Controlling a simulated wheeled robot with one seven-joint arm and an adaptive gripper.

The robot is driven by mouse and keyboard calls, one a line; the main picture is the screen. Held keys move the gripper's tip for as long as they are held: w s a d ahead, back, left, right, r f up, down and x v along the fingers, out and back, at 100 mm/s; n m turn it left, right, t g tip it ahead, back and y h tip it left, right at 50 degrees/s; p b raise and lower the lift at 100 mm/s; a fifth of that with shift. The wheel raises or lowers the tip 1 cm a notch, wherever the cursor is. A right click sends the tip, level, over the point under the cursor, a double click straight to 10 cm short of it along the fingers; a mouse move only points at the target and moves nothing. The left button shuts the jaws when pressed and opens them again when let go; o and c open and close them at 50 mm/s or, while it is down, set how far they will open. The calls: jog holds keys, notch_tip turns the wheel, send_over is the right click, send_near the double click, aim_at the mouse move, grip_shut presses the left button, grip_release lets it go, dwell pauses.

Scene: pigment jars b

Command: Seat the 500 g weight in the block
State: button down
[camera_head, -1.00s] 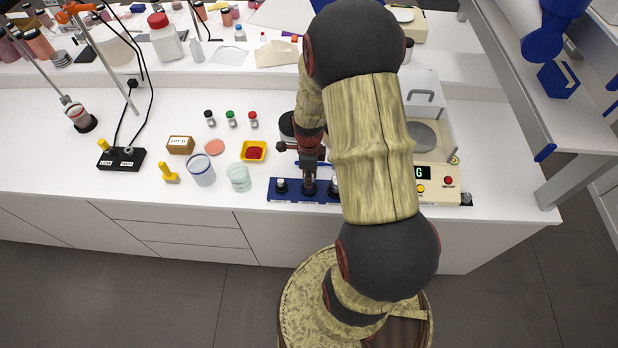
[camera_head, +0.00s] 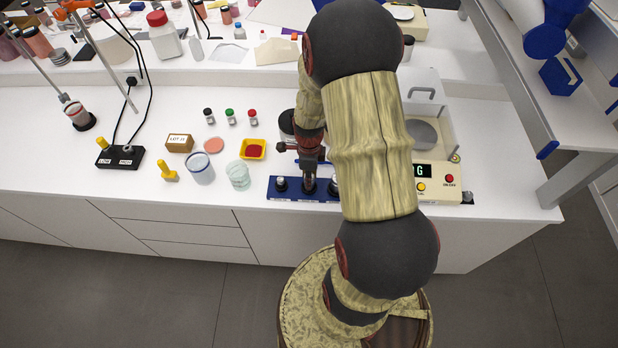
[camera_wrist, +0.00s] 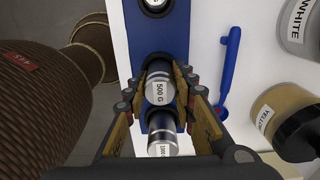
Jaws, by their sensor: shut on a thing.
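The 500 g weight (camera_wrist: 159,92), a dark cylinder with a pale "500 G" top, is between the fingers of my gripper (camera_wrist: 161,90), which is shut on it. In the head view my gripper (camera_head: 310,166) points down over the middle of the blue block (camera_head: 272,195), and the block also shows in the wrist view (camera_wrist: 173,30). The weight is at the block's middle place; its lower end is hidden, so I cannot tell how deep it sits. Another weight (camera_wrist: 163,149) stands below it in the wrist view, and one more (camera_head: 281,184) stands at the block's left end.
A blue tool (camera_wrist: 229,65) and a yellow-labelled jar (camera_wrist: 275,112) lie right of the block in the wrist view. A balance (camera_head: 436,176) stands right of my arm. Left of the block are a glass beaker (camera_head: 238,176) and a yellow dish (camera_head: 253,149) of red powder.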

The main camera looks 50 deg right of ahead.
jog(key=shift+f+b, duration=0.35)
jog(key=shift+f, duration=0.2)
jog(key=c, duration=1.4)
grip_release()
notch_tip(320, 180, up, 12)
jog(key=shift+r, duration=0.1)
